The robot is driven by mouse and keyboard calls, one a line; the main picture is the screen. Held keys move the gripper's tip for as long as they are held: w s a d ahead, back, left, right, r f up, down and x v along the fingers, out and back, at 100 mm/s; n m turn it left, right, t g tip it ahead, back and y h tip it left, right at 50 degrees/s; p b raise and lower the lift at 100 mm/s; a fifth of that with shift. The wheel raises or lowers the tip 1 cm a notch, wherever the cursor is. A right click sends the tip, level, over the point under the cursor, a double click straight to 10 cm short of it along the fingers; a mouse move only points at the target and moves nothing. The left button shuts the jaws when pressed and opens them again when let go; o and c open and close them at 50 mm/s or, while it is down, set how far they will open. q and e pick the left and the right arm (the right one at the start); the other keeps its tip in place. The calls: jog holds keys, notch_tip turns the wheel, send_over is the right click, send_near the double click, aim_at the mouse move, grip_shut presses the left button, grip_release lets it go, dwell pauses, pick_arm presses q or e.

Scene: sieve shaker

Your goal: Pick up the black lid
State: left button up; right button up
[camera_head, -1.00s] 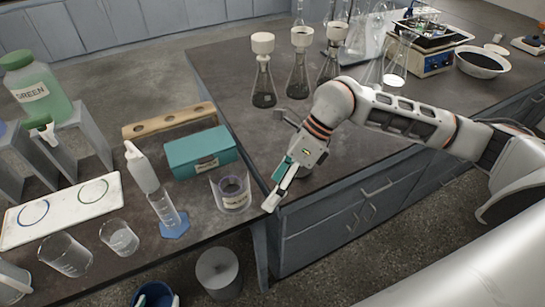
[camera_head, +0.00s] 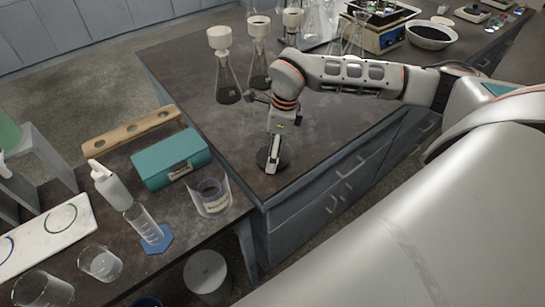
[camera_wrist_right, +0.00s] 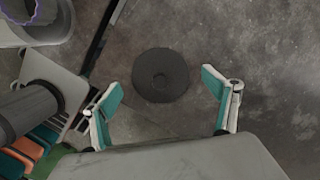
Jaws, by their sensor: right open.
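The black lid (camera_wrist_right: 160,75) is a round dark disc with a small raised centre, lying flat on the dark bench top. In the head view the lid (camera_head: 262,157) is near the bench's front corner, partly hidden by my right gripper (camera_head: 271,167). In the right wrist view my right gripper (camera_wrist_right: 163,83) is open, with one finger on each side of the lid and clear gaps between. The lid lies slightly beyond the fingertips there, and nothing is held. My left gripper is not in view.
A clear container with a purple-rimmed cup (camera_head: 211,197) and a teal box (camera_head: 170,158) stand to the left. Flasks with white funnels (camera_head: 226,75) stand behind. The bench top around the lid is mostly clear. A grey bin (camera_head: 207,272) stands below.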

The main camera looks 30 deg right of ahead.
jog(key=shift+a+f, duration=0.1)
jog(key=shift+f, duration=0.45)
jog(key=c, duration=1)
